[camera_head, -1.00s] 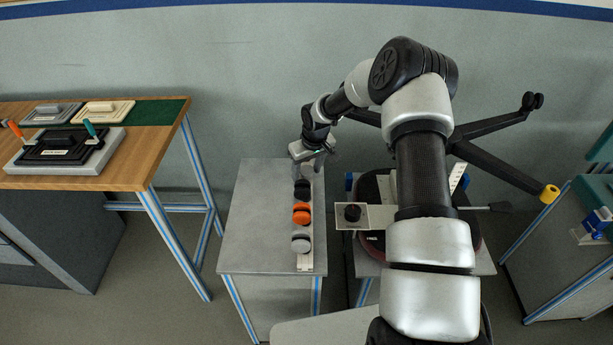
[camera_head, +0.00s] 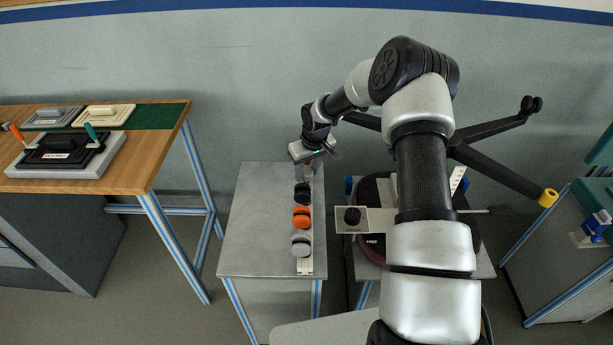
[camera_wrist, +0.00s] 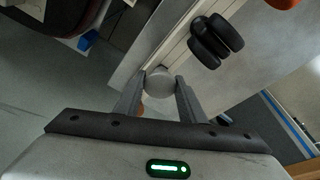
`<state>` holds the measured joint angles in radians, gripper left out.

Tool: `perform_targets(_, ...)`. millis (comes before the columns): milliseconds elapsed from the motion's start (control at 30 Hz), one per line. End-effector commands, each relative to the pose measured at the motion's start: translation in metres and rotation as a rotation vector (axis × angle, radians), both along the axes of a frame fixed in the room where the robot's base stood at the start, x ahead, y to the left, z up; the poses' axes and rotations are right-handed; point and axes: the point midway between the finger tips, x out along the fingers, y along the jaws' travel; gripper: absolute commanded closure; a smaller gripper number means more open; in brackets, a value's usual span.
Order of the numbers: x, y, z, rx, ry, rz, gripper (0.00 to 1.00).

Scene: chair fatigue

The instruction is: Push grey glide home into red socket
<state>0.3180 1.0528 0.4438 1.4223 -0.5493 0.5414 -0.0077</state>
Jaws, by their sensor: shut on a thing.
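My gripper (camera_head: 308,172) is at the far end of the small grey table, pointing down. In the wrist view its two fingers (camera_wrist: 158,92) are shut on a pale grey rounded piece (camera_wrist: 158,80), which looks like the grey glide. The piece sits close to the end of the pale rail; I cannot tell whether it touches it. A small orange-red patch (camera_wrist: 141,111) shows beside the left finger, too little to identify. I cannot make out a red socket; my arm hides much of the upturned chair base.
On the rail stand a black castor (camera_head: 302,194), an orange one (camera_head: 301,217) and a grey one (camera_head: 301,245). The chair base has a leg with a yellow end (camera_head: 548,197) and one with a black castor (camera_head: 532,104). The small table's (camera_head: 257,225) left side is clear.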

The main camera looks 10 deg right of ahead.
Motion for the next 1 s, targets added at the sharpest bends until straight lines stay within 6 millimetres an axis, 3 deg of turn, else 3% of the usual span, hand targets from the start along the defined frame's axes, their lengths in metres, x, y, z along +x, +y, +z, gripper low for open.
perform_targets(600,0.0,0.0,0.022,0.0,-0.001,0.0,0.83)
perform_targets(1000,0.0,0.0,0.024,0.0,0.0,0.0,0.83)
